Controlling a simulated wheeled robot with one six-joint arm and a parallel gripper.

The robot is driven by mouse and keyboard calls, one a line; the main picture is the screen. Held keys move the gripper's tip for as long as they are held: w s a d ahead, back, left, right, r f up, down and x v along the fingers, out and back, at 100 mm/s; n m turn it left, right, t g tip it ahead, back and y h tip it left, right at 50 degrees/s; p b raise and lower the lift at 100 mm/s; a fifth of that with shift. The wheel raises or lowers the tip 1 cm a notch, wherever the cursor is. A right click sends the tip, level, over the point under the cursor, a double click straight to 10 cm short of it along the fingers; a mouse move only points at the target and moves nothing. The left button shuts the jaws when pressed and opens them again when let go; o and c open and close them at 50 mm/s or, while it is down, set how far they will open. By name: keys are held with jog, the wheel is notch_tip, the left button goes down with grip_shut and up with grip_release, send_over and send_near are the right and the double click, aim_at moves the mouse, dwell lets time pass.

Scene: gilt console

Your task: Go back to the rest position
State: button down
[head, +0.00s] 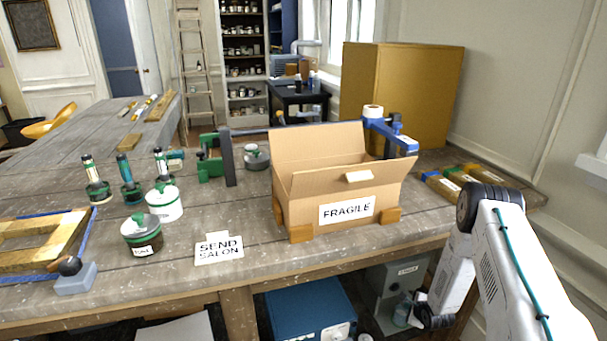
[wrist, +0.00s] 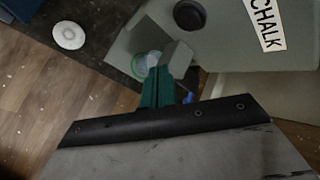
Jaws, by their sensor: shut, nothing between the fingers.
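My gripper shows in the wrist view (wrist: 158,84) as teal fingers brought together, with nothing seen between them. It is close to a grey box marked CHALK (wrist: 225,35); whether they touch I cannot tell. In the head view my white arm reaches down at the right, past the front edge of the workbench (head: 215,283). Its dark end is low beside the grey box (head: 402,272) under the bench top, and the fingers are hard to make out there. A clear, greenish round thing (wrist: 142,66) lies just beyond the fingers.
An open cardboard box marked FRAGILE (head: 300,212) stands on the bench near my arm. A blue box (head: 305,305) sits below the bench top. Jars, a SEND SALON card (head: 218,250) and a wooden frame (head: 30,243) are further left. A white disc (wrist: 68,35) shows below.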

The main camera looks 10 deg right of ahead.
jog(key=s+f+n+g, duration=0.1)
jog(key=s+n+g, duration=0.5)
jog(key=s, duration=0.4)
jog(key=s+a+r+n+g, duration=0.2)
jog(key=s+a+r+n, duration=0.15)
jog(key=r, duration=0.85)
jog(key=s+a+r+n+g, duration=0.2)
jog(key=s+r+n, duration=0.15)
jog(key=r, duration=0.85)
jog(key=s+a+r+n+g, duration=0.1)
jog(key=s+a+r+n, duration=0.2)
jog(key=r, duration=0.9)
jog(key=s+a+r+n+t, duration=0.1)
jog(key=s+a+r+n, duration=0.1)
jog(key=s+a+r, duration=0.2)
jog(key=s+a+r+n+t, duration=0.1)
jog(key=s+a+r+n, duration=0.2)
jog(key=s+r, duration=0.6)
jog(key=s+a+r+n+t, duration=0.1)
jog(key=s+a+r, duration=0.5)
jog(key=r, duration=0.7)
jog(key=shift+s+a+r+n, duration=0.15)
jog(key=shift+s+a+n, duration=0.1)
jog(key=shift+s+n, duration=0.45)
